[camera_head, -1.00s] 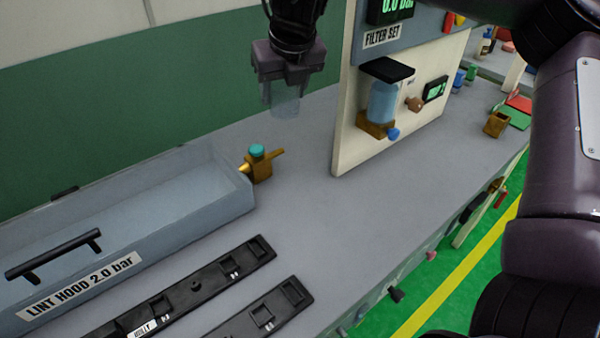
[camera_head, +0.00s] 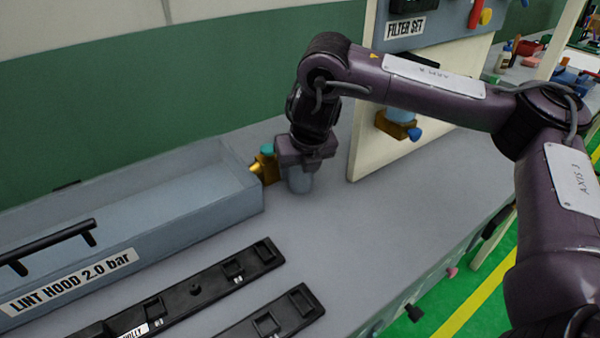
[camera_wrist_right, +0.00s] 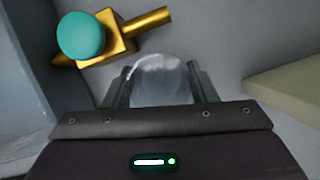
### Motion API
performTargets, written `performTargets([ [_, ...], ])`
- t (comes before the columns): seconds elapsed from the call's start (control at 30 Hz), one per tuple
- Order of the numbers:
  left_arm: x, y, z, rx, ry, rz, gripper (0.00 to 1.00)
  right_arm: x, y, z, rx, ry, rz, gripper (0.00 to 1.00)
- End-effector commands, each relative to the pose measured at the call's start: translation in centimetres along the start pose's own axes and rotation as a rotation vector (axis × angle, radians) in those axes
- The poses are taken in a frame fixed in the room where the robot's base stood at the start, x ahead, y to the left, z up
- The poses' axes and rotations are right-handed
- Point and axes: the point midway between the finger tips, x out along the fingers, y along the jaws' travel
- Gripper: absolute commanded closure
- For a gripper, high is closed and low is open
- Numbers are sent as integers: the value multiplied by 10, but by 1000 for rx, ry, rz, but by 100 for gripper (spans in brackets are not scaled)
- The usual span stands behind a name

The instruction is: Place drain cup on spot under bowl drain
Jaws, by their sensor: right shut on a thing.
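My right gripper (camera_head: 299,178) is shut on a clear cup (camera_head: 300,184), held upright low over the grey bench, just right of a brass valve with a teal knob (camera_head: 266,151). I cannot tell whether the cup touches the bench. In the right wrist view the cup (camera_wrist_right: 158,78) sits between the two fingers, with the brass valve (camera_wrist_right: 118,38) beside it at upper left. The filter set's bowl (camera_head: 400,115) is mostly hidden behind my arm; its brass base (camera_head: 396,127) and blue drain knob (camera_head: 414,134) show below. No marked spot shows. My left gripper is not in view.
The grey lint hood box (camera_head: 130,230) stands left of the valve. The filter set panel (camera_head: 365,150) rises right of the cup. Black slotted strips (camera_head: 195,290) lie at the front. The bench between the cup and the strips is clear.

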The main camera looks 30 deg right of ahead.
Motion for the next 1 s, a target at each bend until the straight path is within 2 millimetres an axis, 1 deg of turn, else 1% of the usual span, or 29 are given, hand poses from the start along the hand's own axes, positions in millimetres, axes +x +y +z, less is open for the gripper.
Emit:
performTargets([
  [0.03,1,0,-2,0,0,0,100,3,0,-1,1,-1,1,70],
  [0.27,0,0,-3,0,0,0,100,2,0,-1,0,-2,1,70],
  [0.4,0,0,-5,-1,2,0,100,6,0,-3,0,0,1,70],
  [0.43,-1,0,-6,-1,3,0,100,6,0,-2,0,0,1,45],
  [0.57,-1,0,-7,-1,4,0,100,5,0,-2,0,0,1,28],
  [0.6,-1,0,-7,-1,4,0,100,5,0,-2,0,0,0,26],
  [0.87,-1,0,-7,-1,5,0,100,4,0,-1,0,-1,1,26],
  [0.97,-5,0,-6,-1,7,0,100,-4,0,1,-1,-4,1,26],
  [1.0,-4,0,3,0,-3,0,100,-9,0,1,-2,-5,0,26],
])
